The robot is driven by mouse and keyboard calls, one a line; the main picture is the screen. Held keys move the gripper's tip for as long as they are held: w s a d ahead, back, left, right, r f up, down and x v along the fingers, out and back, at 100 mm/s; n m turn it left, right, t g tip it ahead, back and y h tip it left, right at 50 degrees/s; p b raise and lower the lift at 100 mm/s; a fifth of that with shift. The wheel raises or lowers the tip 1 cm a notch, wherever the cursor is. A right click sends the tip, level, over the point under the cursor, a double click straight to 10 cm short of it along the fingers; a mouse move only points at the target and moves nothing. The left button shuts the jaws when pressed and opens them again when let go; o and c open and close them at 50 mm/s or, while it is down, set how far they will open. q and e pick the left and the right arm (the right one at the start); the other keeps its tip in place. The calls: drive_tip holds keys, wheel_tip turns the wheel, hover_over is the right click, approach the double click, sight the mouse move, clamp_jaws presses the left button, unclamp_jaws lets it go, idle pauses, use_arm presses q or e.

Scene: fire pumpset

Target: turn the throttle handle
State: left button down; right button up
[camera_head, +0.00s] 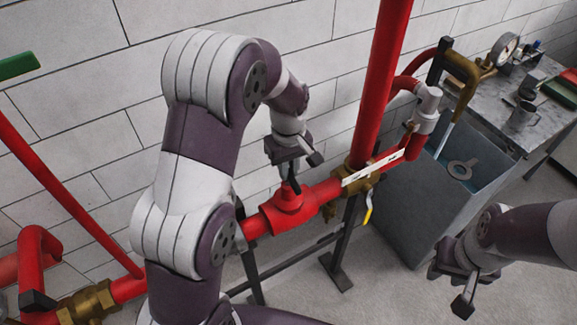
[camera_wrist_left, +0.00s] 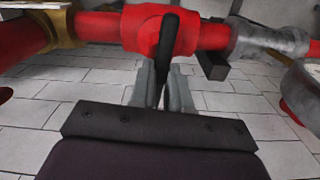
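The throttle handle looks to be the thin black lever (camera_wrist_left: 166,55) on a red valve body (camera_head: 289,206) in the pipe line. My left gripper (camera_head: 289,176) points down at this valve from above. In the left wrist view my left gripper's two grey fingers (camera_wrist_left: 162,92) stand on either side of the black lever, very close to it. I cannot tell whether they press on it. My right gripper (camera_head: 462,290) hangs over the floor at the lower right, away from the pipes. Its finger opening is not clear.
A red vertical pipe (camera_head: 380,80) rises right of the valve. A long white lever (camera_head: 375,167) and a yellow handle (camera_head: 368,214) are beside it. A brick wall is behind.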

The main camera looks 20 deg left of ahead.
use_arm(q)
drive_tip(key=shift+n, duration=0.3)
drive_tip(key=shift+n, duration=2.7)
drive_tip(key=shift+w, duration=0.1)
drive_tip(key=c, duration=1.1)
unclamp_jaws()
drive_tip(key=shift+r, duration=0.1)
wheel_tip(320, 180, up, 4)
drive_tip(key=shift+w+r+b, duration=0.1)
drive_tip(key=shift+r+b, duration=0.05)
drive_tip(key=shift+b, duration=0.7)
drive_tip(key=r+p, duration=0.7)
drive_tip(key=r, duration=0.1)
drive_tip(key=shift+s+r, duration=0.2)
